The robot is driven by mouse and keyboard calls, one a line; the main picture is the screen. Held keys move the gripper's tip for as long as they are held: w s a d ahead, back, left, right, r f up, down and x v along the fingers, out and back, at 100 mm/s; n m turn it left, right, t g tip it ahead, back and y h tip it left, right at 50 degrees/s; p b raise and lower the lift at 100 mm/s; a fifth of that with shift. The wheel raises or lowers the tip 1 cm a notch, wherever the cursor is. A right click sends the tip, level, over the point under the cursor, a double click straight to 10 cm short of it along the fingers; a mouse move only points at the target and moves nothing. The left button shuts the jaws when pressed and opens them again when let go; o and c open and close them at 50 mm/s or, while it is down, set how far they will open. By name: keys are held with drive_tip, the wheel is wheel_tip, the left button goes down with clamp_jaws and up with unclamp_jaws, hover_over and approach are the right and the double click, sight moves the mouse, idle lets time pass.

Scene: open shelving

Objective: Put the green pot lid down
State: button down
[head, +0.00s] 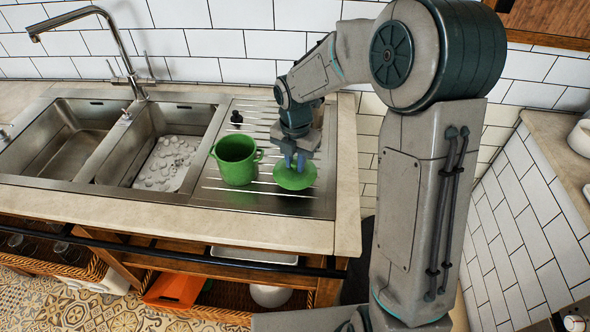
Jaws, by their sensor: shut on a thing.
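The green pot lid (295,179) is at the right side of the steel drainboard, in the head view. My gripper (294,160) points down over it and is shut on it near its middle. The lid looks nearly level; I cannot tell if its underside touches the drainboard. The green pot (236,159) stands upright and open on the drainboard, just left of the lid. The lid's knob is hidden by the gripper's fingers.
A small dark object (236,118) stands behind the pot. The double sink (117,150) with its tall faucet (128,62) lies to the left. Bare drainboard (270,207) shows in front of the lid, and the counter's edge (346,215) is close on the right.

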sight(295, 169)
drive_tip(key=shift+f, duration=1.95)
drive_tip(key=shift+f, duration=0.2)
drive_tip(key=c, duration=1.3)
unclamp_jaws()
drive_tip(key=shift+r, duration=0.15)
